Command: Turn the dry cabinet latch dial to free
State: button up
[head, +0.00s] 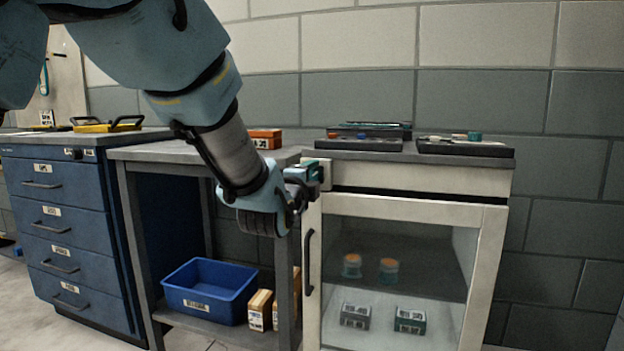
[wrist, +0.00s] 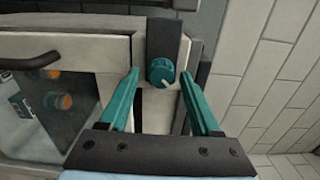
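The dry cabinet (head: 410,208) stands at the right, with a pale frame and a glass door that looks shut. Its latch dial (wrist: 163,71) is a round teal knob with a white pointer mark, on a dark strip beside the door in the wrist view. The mark points down and to the right in that picture. My gripper (wrist: 160,74) is open, with one teal finger on each side of the dial. I cannot tell whether either finger touches it. In the head view my gripper (head: 306,177) is at the cabinet's upper left corner and hides the dial.
A black door handle (head: 309,262) is just below my gripper. Dark trays (head: 464,147) lie on the cabinet top. A grey bench (head: 170,152) with a blue bin (head: 210,291) below and a blue drawer unit (head: 62,225) stand to the left. Jars and boxes show behind the glass.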

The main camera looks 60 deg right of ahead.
jog(key=v, duration=1)
jog(key=shift+a+p, duration=0.35)
jog(key=shift+a, duration=0.05)
